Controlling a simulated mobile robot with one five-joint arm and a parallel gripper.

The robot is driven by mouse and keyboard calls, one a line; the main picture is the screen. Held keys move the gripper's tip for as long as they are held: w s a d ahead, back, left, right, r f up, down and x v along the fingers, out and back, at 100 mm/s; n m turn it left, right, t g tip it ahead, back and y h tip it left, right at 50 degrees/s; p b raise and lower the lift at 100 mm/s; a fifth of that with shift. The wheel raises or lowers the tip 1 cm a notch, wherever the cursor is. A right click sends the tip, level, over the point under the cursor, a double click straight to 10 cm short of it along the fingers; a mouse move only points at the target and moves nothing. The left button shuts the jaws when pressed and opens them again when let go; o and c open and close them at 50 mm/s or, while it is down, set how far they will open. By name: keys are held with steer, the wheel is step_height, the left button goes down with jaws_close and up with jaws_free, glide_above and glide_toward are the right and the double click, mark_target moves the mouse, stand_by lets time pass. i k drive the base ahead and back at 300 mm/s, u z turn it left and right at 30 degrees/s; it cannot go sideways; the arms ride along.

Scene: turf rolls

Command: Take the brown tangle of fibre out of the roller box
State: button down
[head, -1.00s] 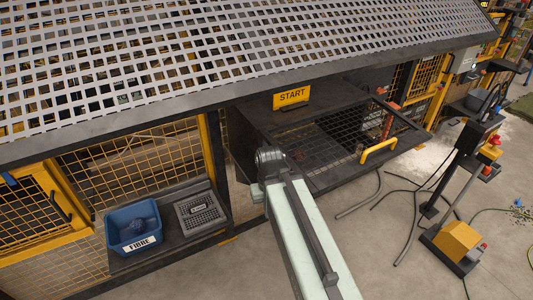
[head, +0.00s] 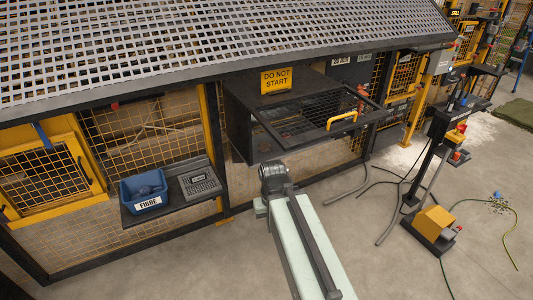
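The roller box (head: 238,132) is a dark box under the perforated sloping deck, with a yellow DO NOT START sign (head: 283,80) above it. A dark mesh-covered frame with a yellow handle (head: 342,120) extends at its front; I cannot tell if this is shut. No brown tangle of fibre can be made out through the dark mesh. My arm reaches up from the bottom, its dark end joint just below and in front of the box. No gripper fingers show. A blue bin (head: 130,194) labelled FIBRE stands left, with a dark bluish-grey lump (head: 146,188) inside.
The bin shares a dark shelf (head: 172,208) with a grey slotted unit (head: 194,182). Yellow-framed mesh fencing runs behind. At right stand a dark post (head: 424,170) and a yellow pedal box (head: 434,222), with hoses and cables on the floor.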

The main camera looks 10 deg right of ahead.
mark_target(262, 147)
steer(key=z, duration=2.4)
steer(key=k, duration=0.85)
steer(key=u, duration=1.8)
steer(key=i, duration=1.05)
steer(key=u, duration=0.75)
